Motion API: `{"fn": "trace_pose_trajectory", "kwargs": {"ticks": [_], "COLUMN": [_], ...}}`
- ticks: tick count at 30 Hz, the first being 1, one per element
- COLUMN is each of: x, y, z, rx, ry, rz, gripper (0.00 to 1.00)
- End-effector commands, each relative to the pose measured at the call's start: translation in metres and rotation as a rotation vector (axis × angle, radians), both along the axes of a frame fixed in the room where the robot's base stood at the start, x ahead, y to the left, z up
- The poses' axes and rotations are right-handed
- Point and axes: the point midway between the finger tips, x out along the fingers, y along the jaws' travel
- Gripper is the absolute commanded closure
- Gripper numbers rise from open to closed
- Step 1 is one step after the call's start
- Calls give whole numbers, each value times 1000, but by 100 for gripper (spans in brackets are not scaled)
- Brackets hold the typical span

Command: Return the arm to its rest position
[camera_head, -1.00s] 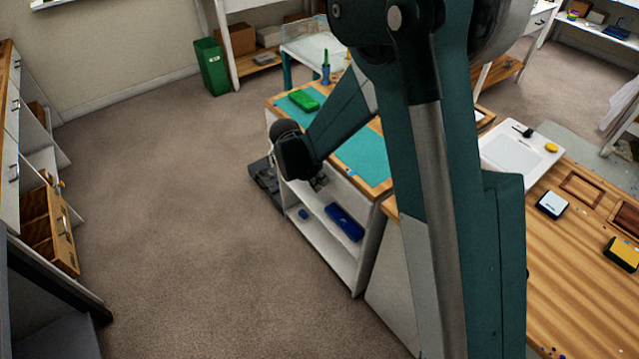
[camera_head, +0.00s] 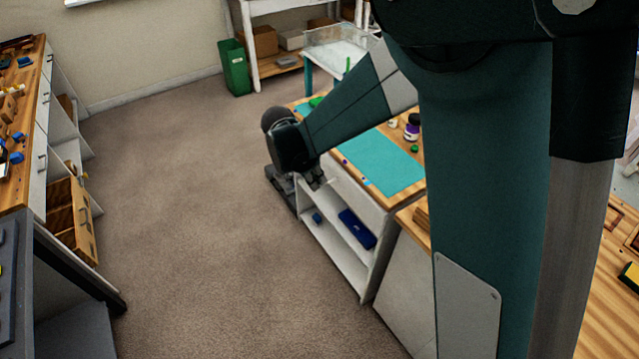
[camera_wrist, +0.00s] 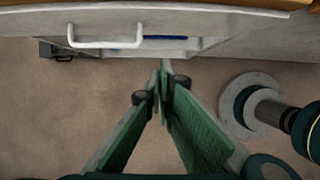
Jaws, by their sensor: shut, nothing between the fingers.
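My gripper (camera_wrist: 163,80) is shut and empty, its two green fingers meeting at the tips in the wrist view. In the head view my gripper (camera_head: 314,181) is small and dark, low in front of the left end of the workbench. My forearm reaches down to it across the bench corner. In the wrist view a white drawer handle (camera_wrist: 105,43) on a pale cabinet front lies beyond the fingertips. The fingers appear apart from it, over carpet.
The workbench carries a teal mat (camera_head: 385,165) and small bottles (camera_head: 411,128); its shelf holds a blue tray (camera_head: 357,228). A green bin (camera_head: 234,68) stands at the back. A cabinet with an open wooden drawer (camera_head: 72,222) is at left. Carpet (camera_head: 190,210) between them is clear.

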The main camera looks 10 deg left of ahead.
Motion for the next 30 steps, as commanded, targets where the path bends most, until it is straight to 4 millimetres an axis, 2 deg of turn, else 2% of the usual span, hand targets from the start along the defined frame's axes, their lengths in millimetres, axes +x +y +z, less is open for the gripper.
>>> {"fn": "trace_pose_trajectory", "kwargs": {"ticks": [20,26,30], "x": [-1,-1,-2], "y": [-1,-13,-29], "z": [3,14,30], "rx": [2,25,59], "ry": [-1,-13,-33], "rz": [-5,-49,-113], "gripper": [100,100,100]}}
